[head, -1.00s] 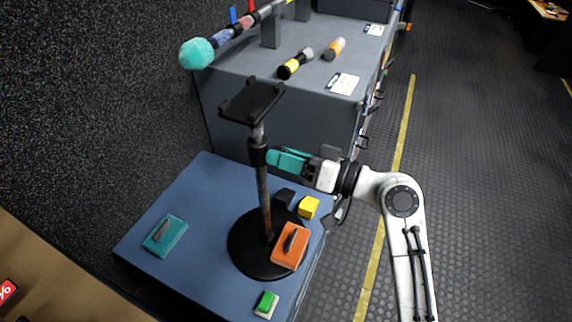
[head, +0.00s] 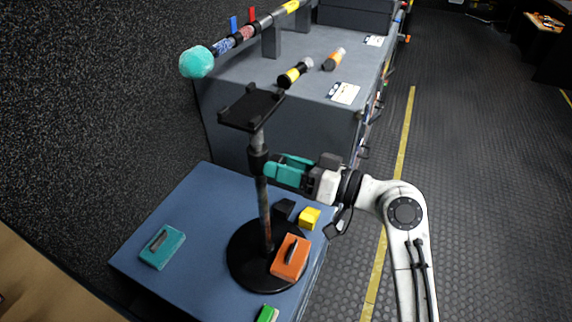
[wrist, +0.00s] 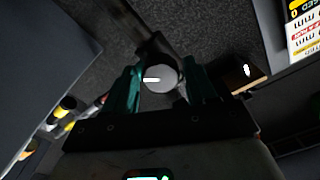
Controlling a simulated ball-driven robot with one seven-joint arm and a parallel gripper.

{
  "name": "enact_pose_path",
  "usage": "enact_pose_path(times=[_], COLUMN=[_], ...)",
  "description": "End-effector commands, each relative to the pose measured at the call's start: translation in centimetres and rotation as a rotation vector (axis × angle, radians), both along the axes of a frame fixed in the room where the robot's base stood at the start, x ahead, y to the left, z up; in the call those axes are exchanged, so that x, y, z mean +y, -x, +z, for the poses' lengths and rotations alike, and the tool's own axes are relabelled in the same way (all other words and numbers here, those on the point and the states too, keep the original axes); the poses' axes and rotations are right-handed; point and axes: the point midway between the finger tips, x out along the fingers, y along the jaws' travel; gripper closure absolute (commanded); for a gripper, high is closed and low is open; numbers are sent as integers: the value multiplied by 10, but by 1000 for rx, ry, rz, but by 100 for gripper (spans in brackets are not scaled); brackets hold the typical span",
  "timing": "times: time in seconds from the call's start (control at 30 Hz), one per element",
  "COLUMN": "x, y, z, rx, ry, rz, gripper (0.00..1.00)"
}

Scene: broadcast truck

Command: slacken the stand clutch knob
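The stand (head: 265,205) is a thin upright pole on a round black base (head: 240,262), with a black cradle (head: 250,108) on top. A black clutch collar (head: 258,160) sits on the pole below the cradle. My gripper (head: 270,171) has teal fingers and reaches the collar from the right in the head view. In the wrist view, a round pale grey knob (wrist: 162,78) lies between the two fingers (wrist: 161,88), with little gap on either side. I cannot tell whether they press on it. In the head view the fingers hide the knob.
The blue table holds a teal block (head: 162,247), an orange block (head: 291,257), a yellow block (head: 310,217) and a green one (head: 268,313). A grey counter (head: 320,95) behind carries a boom pole with a teal ball (head: 197,60). Open floor lies right.

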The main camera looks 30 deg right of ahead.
Motion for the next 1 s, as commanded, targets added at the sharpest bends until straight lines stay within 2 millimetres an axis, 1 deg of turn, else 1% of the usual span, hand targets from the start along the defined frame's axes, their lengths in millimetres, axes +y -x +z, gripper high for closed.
enact_pose_path(times=[0.03,0.1,0.13,0.37,0.47,0.57,0.9,1.0], x=[0,0,0,-1,-5,-13,-50,-57], y=[0,0,0,0,5,15,67,77], z=[1,1,1,2,2,1,2,1], rx=[-1,-2,-2,-3,-3,-1,-2,-2], ry=[0,0,0,-1,-2,-2,0,-2], rz=[0,-1,-1,-2,-3,-5,-5,-4], gripper=[39,32,30,30,30,30,30,30])
